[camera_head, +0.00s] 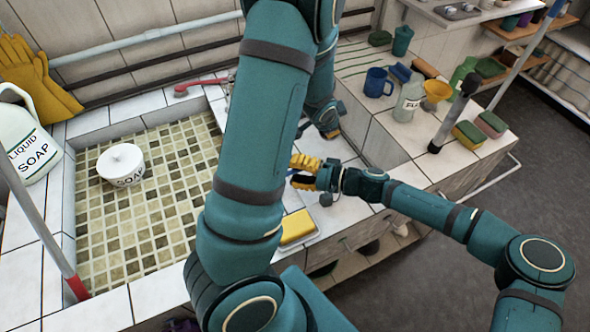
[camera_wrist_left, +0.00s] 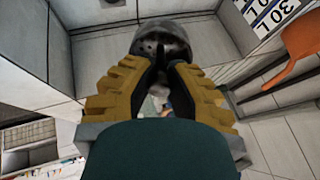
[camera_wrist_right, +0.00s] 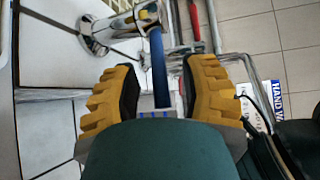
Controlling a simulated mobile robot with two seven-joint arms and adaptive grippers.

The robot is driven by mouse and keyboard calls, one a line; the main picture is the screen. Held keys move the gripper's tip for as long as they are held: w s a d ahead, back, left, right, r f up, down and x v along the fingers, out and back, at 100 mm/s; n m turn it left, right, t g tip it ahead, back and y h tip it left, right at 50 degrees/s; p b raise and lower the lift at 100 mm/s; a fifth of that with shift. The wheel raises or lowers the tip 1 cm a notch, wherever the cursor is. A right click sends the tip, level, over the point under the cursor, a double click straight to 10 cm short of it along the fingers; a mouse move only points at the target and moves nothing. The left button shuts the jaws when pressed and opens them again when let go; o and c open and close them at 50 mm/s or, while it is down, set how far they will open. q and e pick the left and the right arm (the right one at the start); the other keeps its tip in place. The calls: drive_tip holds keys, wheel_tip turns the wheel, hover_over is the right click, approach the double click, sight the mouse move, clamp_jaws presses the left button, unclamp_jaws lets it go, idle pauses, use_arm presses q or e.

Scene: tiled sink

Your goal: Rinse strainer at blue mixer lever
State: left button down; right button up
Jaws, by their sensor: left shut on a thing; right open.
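My left gripper (camera_wrist_left: 158,72) is shut on a dark grey, rounded metallic thing (camera_wrist_left: 165,38), which looks like the strainer. In the head view my left arm hides most of this gripper and what it holds. My right gripper (camera_head: 302,172) is open; in the right wrist view its fingers (camera_wrist_right: 158,88) stand on either side of the blue mixer lever (camera_wrist_right: 158,62). I cannot tell whether they touch it. The chrome mixer body (camera_wrist_right: 118,26) is at the upper left there. Its spout and any water are not clearly visible.
A yellow sponge (camera_head: 297,227) lies on a tray near the front. A soap jug (camera_head: 28,145) stands left.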

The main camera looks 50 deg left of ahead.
drive_tip(key=shift+s+a, duration=0.1)
drive_tip(key=shift+a, duration=0.05)
clamp_jaws()
idle(0.4)
drive_tip(key=shift+s+d+m+t+y, duration=0.15)
drive_tip(key=shift+d+m+t+y, duration=0.15)
drive_tip(key=shift+m+t, duration=0.35)
drive_tip(key=shift+s+d+m+t+y, duration=0.1)
drive_tip(key=shift+d+m+t+y, duration=0.15)
drive_tip(key=shift+m+t, duration=0.45)
drive_tip(key=shift+s+d+m+t+y, duration=0.15)
drive_tip(key=shift+d+m+t+y, duration=0.15)
drive_tip(key=shift+t, duration=0.65)
